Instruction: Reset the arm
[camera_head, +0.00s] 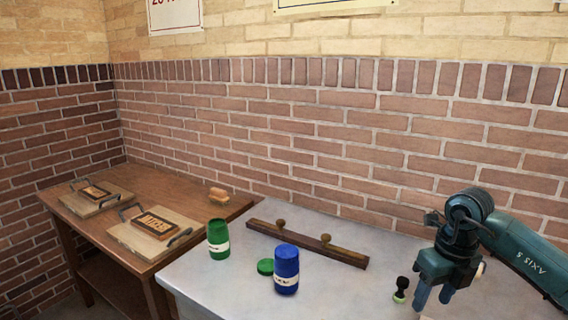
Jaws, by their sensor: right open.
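My right arm comes in from the right edge of the head view. Its teal gripper (434,296) points down over the right part of the grey table (205,281), with its two fingers apart and nothing seen between them. My left gripper is not in view.
A blue jar (286,268), a green lid (265,267), a green jar (218,240) and a dark bar with two knobs (305,243) are on the grey table. Brick walls stand behind.

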